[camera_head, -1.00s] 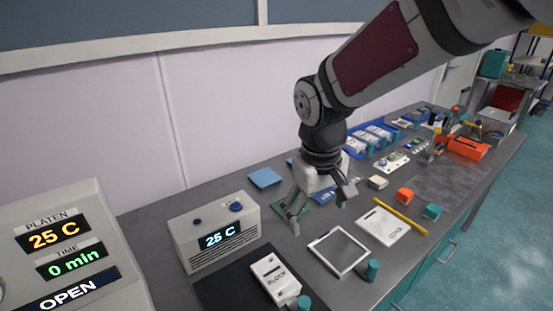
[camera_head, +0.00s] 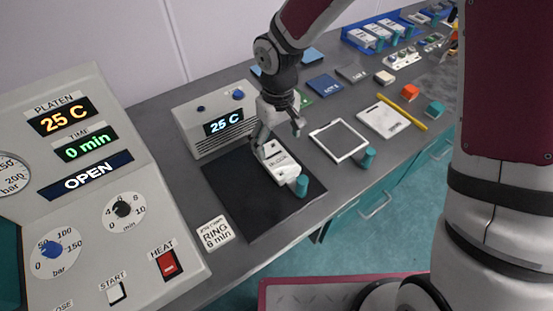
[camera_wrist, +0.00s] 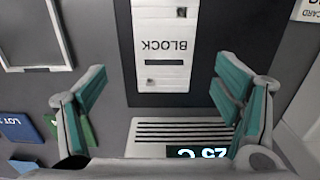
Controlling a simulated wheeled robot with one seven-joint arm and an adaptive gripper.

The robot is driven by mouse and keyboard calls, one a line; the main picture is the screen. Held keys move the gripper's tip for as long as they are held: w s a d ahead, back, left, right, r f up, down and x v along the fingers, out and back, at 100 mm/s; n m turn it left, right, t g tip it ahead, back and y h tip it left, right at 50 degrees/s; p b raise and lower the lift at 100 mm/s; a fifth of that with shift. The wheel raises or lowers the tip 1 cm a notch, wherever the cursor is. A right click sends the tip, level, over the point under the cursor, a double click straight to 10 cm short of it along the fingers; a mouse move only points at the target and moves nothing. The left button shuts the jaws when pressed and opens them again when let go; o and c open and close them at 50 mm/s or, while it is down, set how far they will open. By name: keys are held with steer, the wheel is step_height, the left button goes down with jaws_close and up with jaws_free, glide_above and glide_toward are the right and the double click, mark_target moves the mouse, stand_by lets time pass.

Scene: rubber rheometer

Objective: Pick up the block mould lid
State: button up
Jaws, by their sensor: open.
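The block mould (camera_head: 288,173), a white slab lettered BLOCK with a teal peg (camera_head: 302,185) at its front end, lies on the black mat (camera_head: 235,190). I cannot tell where its lid parts from its body. My gripper (camera_head: 278,134) is open and empty over the back end of the mould, pointing down. In the wrist view, the mould (camera_wrist: 163,25) runs from the top edge towards the middle, beyond and between the spread fingers (camera_wrist: 160,85). The teal peg is out of the wrist view.
A grey controller box (camera_head: 215,124) reading 25 C stands close behind the gripper. A white-rimmed frame (camera_head: 340,140) and a white plate (camera_head: 384,119) lie to the right. The press panel (camera_head: 95,200) is at left. The black mat's front part is clear.

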mark_target(277, 159)
steer(key=shift+s+a+f+p, duration=0.15)
steer(key=shift+f+p, duration=0.1)
steer(key=shift+f, duration=1.1)
steer(key=shift+s+f+p, duration=0.1)
steer(key=shift+f+p, duration=0.1)
steer(key=shift+f, duration=1.15)
